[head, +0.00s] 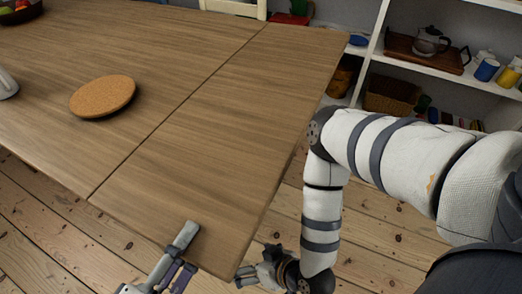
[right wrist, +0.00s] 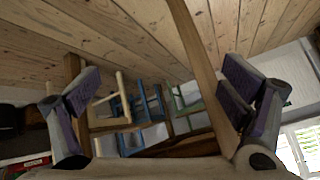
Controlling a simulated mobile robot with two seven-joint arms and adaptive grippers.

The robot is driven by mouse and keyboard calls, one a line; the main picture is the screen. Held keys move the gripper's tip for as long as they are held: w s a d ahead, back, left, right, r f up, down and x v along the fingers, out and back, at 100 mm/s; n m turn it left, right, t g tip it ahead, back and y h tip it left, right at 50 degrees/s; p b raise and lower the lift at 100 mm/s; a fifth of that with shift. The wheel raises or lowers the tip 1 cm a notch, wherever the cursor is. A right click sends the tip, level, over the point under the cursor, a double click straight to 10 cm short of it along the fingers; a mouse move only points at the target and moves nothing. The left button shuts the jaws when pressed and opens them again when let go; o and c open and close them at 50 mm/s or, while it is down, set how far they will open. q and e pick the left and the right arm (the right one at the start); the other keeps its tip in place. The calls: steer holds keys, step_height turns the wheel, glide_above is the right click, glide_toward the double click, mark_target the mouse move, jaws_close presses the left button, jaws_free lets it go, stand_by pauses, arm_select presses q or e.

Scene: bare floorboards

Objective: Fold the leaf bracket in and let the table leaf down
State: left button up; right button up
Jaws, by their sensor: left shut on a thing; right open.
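The wooden table leaf (head: 225,140) is up, level with the tabletop (head: 120,50), with a seam between them. My left gripper (head: 184,250) is shut on the leaf's front edge, one finger on top. My right gripper (head: 258,272) is low by the leaf's near right corner; its open fingers also show in the right wrist view (right wrist: 160,85). That view appears upside down, with floorboards at the top. A long wooden bar (right wrist: 196,60) passes between the fingers in the picture; I cannot tell whether it is the leaf bracket or a leg. The bracket is hidden in the head view.
A round cork mat (head: 102,96) lies on the tabletop. White shelves (head: 440,65) with a teapot tray and a basket stand at the back right. Chairs, including a blue one (right wrist: 150,105), show beyond the right fingers. Bare floorboards (head: 375,245) lie right of the leaf.

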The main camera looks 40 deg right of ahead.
steer(key=w+d+r+m+t+h, duration=0.1)
steer(key=w+d+r+t+h, duration=0.2)
steer(key=w+d+r+t, duration=0.3)
steer(key=w+d+r+m+t+h, duration=0.1)
steer(key=w+d+r+t+h, duration=0.25)
steer(key=w+d, duration=0.5)
steer(key=w, duration=0.7)
steer(key=w+d, duration=0.1)
steer(key=w, duration=0.3)
steer(key=shift+w+d+r, duration=0.1)
steer(key=shift+w, duration=0.1)
jaws_close()
